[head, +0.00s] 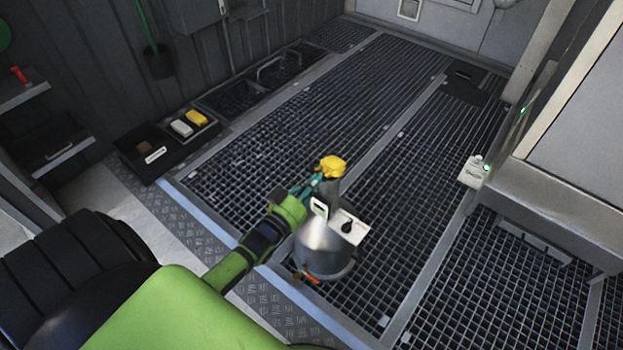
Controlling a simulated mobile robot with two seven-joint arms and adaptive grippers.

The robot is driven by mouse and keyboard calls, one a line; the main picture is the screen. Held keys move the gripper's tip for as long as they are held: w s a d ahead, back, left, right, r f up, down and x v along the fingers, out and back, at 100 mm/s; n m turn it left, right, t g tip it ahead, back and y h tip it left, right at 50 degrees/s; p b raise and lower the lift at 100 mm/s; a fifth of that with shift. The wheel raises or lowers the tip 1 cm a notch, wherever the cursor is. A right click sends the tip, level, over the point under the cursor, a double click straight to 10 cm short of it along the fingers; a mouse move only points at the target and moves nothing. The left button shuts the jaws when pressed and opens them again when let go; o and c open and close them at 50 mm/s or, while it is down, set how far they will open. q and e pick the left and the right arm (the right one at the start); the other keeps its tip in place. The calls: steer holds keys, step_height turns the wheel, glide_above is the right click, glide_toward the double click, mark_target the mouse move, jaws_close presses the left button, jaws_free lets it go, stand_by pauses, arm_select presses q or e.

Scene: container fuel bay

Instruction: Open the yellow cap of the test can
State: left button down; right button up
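The test can (323,248) is a grey metal can that stands on the floor grating, with a pale plate and a dark knob on its top. The yellow cap (332,166) shows at the upper end of a dark neck at the can's far side. My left gripper (318,179) has teal fingers and reaches in from the lower left, with its tips at the cap's near left side. The tips and cap overlap in the picture, so I cannot tell whether they grip it or only touch it. My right gripper is out of view.
A black tray (128,148) with a yellow block, a white block and a brown item lies at the left. Shelves (45,148) stand at the far left. A grey ledge (562,190) with a small green-lit box runs along the right.

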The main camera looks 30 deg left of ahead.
arm_select(q)
step_height(320, 180, up, 8)
steer(key=g+p, duration=0.8)
steer(key=p, duration=1.1)
glide_above(329, 171)
steer(key=shift+y, duration=0.3)
steer(key=w+g+b, duration=0.2)
steer(key=w+g, duration=0.2)
steer(key=w, duration=0.4)
steer(key=shift+d+r, duration=0.15)
steer(key=shift+d, duration=0.2)
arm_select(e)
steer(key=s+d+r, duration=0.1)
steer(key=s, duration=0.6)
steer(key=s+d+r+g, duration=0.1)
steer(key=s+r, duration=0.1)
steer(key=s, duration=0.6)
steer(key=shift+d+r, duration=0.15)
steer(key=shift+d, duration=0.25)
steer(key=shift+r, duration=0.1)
